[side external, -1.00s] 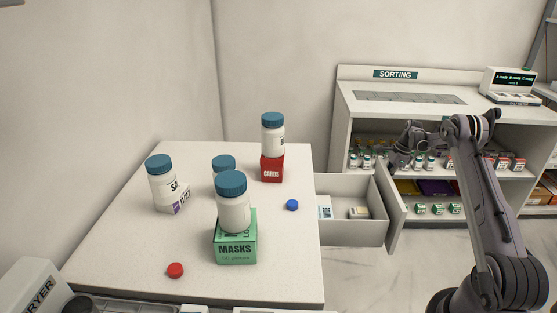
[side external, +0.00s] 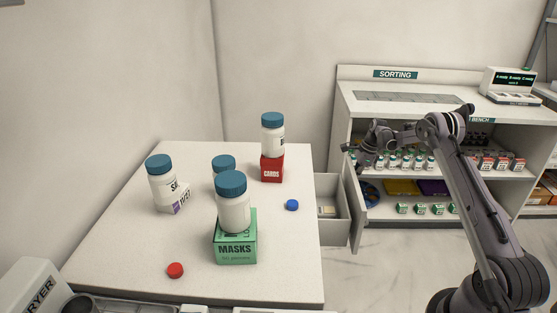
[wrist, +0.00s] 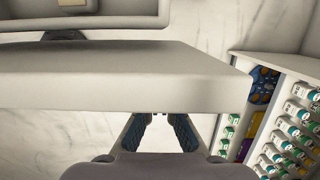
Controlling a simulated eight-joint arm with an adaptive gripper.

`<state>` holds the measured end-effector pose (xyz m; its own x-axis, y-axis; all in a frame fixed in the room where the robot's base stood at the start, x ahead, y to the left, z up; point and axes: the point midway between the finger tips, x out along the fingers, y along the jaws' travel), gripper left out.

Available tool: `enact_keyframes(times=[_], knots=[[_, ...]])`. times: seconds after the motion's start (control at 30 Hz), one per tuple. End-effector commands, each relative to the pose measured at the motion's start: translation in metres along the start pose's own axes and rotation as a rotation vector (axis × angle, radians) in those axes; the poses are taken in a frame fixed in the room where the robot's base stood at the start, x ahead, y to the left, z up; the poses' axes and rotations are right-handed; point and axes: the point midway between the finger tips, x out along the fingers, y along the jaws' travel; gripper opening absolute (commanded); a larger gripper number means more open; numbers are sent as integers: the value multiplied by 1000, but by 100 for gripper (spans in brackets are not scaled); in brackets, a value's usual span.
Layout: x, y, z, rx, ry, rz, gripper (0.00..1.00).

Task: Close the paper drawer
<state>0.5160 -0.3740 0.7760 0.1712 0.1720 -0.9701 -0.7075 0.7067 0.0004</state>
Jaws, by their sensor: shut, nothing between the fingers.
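The paper drawer (side external: 331,232) is the light grey drawer on the right side of the white table. It stands partly open, with its front panel (side external: 355,212) out to the right. In the wrist view the front panel (wrist: 120,75) spans the picture as a pale slab, with the drawer's inside beyond it. My gripper (side external: 349,148) is shut and empty at the panel's outer side, near its top edge. In the wrist view my fingertips (wrist: 160,116) meet the panel's lower edge in the picture; they look in contact, but the exact touch is partly hidden.
A small cream item (side external: 327,211) lies in the drawer. The table (side external: 120,240) holds white bottles with blue caps, a green masks box (side external: 236,250), a red cards box (side external: 272,169) and loose caps. The sorting bench (side external: 415,115) with stocked shelves stands behind my arm.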

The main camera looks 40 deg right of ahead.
Motion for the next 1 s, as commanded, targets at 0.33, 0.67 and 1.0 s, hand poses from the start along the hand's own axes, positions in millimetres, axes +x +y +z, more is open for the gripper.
enact_keyframes(times=[0.33,0.67,1.0], knots=[[13,0,53,-1,-1,-1,0],[16,0,63,0,0,-1,0],[15,0,62,1,0,-1,0]])
